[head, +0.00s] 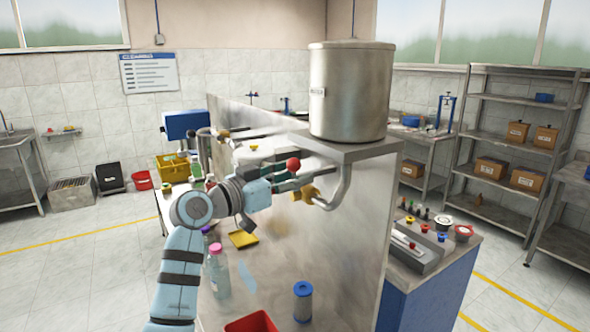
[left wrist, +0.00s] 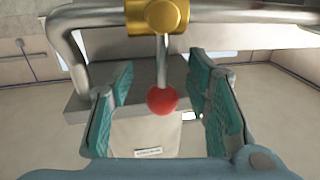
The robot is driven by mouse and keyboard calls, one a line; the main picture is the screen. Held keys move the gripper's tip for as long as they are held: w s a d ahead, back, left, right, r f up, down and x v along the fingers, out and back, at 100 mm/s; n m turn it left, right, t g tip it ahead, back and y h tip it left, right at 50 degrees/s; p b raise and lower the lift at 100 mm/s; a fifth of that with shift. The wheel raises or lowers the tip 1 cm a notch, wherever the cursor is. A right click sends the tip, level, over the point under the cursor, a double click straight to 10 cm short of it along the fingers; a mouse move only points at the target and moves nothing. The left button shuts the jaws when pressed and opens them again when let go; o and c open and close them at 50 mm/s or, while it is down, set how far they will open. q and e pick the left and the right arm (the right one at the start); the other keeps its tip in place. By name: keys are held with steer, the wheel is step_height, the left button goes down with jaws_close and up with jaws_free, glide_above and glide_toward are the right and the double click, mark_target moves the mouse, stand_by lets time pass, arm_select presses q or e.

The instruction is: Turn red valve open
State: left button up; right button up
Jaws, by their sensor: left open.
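The valve has a red ball knob (head: 293,164) on a short metal lever and a brass body (head: 305,194) on a bent steel pipe, below the big steel tank. In the left wrist view, the red knob (left wrist: 162,99) hangs at the end of the lever from the brass body (left wrist: 157,17). My left gripper (head: 285,179) is open at the valve. Its teal-padded fingers (left wrist: 165,100) stand on either side of the knob, with a gap on both sides. My right gripper is in neither view.
The steel tank (head: 350,90) stands on a shelf atop a tall metal panel. Below my left arm, a bench holds a pink-capped bottle (head: 217,270), a blue-topped cylinder (head: 302,302) and a red tray (head: 250,323). A control console (head: 418,245) stands to the right.

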arm_select(q)
steer(key=shift+w+d, duration=0.2)
steer(key=shift+d, duration=0.05)
steer(key=shift+w, duration=0.1)
steer(key=shift+a+f, duration=0.1)
jaws_close()
